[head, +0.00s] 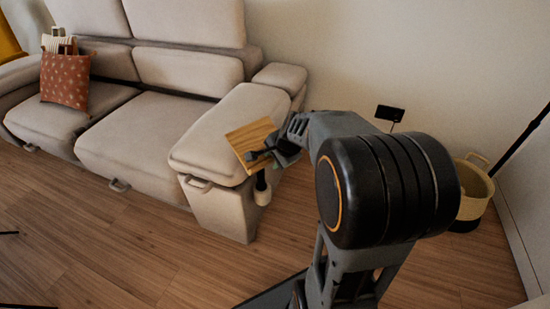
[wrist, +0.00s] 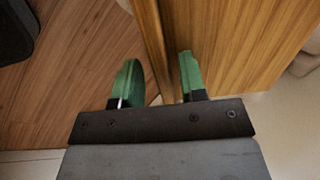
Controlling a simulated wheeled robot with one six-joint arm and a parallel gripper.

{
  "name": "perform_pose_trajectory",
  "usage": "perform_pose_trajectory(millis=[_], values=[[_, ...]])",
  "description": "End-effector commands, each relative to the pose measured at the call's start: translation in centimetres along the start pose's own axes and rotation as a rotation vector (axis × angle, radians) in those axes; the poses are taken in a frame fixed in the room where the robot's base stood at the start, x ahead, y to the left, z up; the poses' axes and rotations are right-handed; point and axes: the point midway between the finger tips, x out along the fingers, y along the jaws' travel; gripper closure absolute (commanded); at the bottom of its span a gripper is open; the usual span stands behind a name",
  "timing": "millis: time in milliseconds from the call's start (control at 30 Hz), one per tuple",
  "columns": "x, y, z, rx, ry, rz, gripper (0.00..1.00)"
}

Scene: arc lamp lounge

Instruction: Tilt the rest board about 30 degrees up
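The rest board (head: 249,137) is a light wooden panel beside the sofa's right armrest, above a dark post with a pale lower part (head: 262,190). Its exact tilt is hard to judge. In the wrist view, the board (wrist: 235,45) fills the upper right, with its narrow edge running down between my fingers. My gripper (head: 264,155) is at the board's lower right edge. In the wrist view, the green fingers of my gripper (wrist: 160,80) stand apart on either side of that edge. A gap shows between the left finger and the board.
The beige sofa (head: 165,75) stands close behind and left of the board. A basket (head: 474,188) stands by the wall at right. A small dark panel (head: 390,113) is near the wall. The wooden floor (head: 120,245) in front is mostly clear.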

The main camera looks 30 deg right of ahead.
Motion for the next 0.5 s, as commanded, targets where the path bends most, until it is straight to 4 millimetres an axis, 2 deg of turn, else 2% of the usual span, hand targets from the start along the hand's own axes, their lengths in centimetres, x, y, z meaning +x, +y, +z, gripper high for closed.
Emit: perform_pose_trajectory(millis=[267,367,500], values=[[-0.2,-0.1,0.0,0.0,0.001,-0.001,0.6],[-1.0,-0.1,0.0,0.0,0.001,-0.002,0.6],[-3.5,-0.3,-0.1,0.001,0.003,-0.004,0.6]])
